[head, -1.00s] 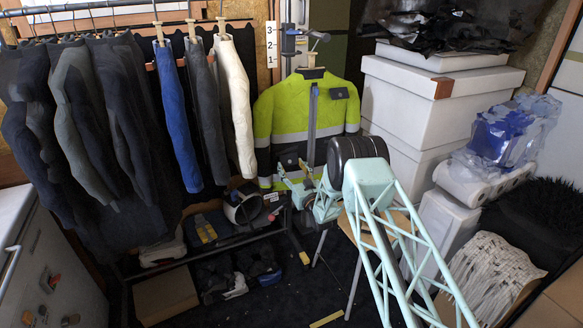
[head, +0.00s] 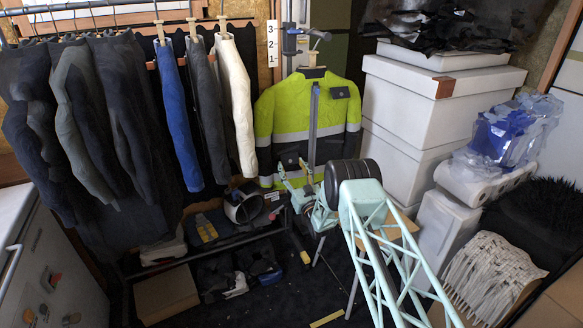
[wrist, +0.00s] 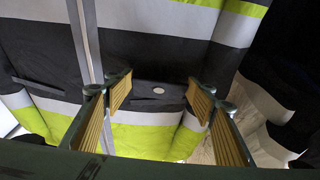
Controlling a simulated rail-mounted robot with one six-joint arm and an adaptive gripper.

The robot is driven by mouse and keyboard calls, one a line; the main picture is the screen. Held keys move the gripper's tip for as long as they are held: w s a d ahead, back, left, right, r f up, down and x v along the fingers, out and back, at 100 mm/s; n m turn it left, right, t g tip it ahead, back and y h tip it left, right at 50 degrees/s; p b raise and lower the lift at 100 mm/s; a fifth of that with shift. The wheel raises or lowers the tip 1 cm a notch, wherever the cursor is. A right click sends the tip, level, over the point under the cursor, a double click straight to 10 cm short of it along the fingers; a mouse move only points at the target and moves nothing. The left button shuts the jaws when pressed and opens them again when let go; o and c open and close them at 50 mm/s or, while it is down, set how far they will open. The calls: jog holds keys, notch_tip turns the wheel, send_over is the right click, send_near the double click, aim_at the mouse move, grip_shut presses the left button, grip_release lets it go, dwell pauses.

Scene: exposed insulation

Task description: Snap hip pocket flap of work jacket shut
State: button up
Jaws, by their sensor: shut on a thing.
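The work jacket (head: 283,116) is neon yellow and dark with grey bands. It hangs upright on a stand at the back centre. In the wrist view, the dark hip pocket flap (wrist: 145,98) has a pale round snap (wrist: 158,90). In the head view, my gripper (head: 293,174) is small at the jacket's lower front, partly hidden by my arm. Whether the snap is fastened cannot be told.
Hanging garments (head: 175,125) fill the left. White boxes (head: 425,110) stand to the right. A low shoe rack (head: 215,247) is below.

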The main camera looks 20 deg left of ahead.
jog(key=o, duration=0.9)
jog(key=shift+s+d+f, duration=0.1)
jog(key=shift+s+d, duration=0.05)
jog(key=shift+v, duration=5.8)
